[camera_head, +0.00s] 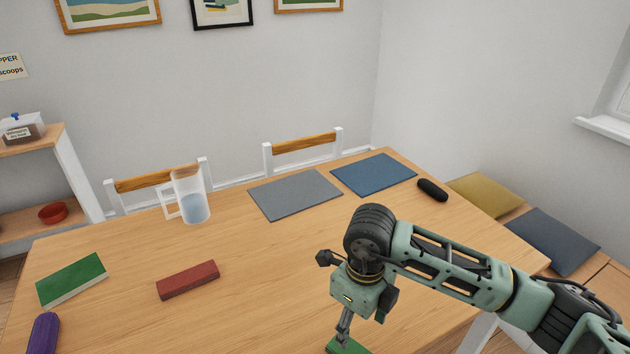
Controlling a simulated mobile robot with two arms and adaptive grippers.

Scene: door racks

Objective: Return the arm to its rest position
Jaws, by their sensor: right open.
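My right arm (450,270) reaches in from the right edge over the front right of the wooden table (265,265). Its gripper (343,332) points down, with its fingers open. Just below the fingertips is a green object (349,347), cut off by the bottom edge of the picture. I cannot tell whether the fingers touch it. My left gripper is not in view.
On the table are a green book (72,277), a red block (188,280), a purple object (44,334), a pitcher (189,198), a grey mat (295,194), a blue mat (373,174) and a black case (432,190). The table's middle is clear.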

